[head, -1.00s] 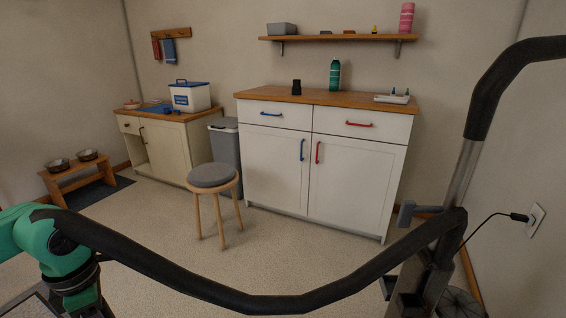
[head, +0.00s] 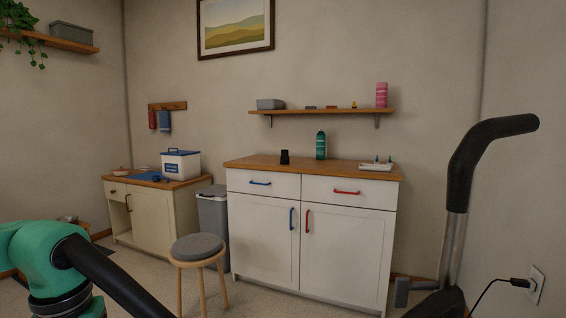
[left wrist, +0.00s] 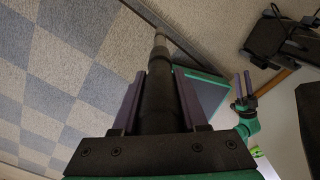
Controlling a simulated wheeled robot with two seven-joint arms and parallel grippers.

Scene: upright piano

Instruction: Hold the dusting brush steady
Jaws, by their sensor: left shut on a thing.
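My left gripper (left wrist: 157,95) is shut on a dark round tube-like piece, which looks like the dusting brush (left wrist: 160,70). The piece runs lengthwise between the two purple-grey fingers and narrows to a greyish end beyond them. No bristles can be made out. In the head view my green left arm is at the lower left, but its gripper is out of the picture. A small green arm end with thin fingers in the left wrist view looks like my right gripper (left wrist: 244,84). It is too small to tell its opening.
A white cabinet (head: 262,239) with a wooden top stands in the middle. A round stool (head: 197,247) and a grey bin (head: 213,225) stand left of it. A black curved handle on a metal post (head: 452,240) rises at the right. A wall shelf (head: 320,111) hangs above.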

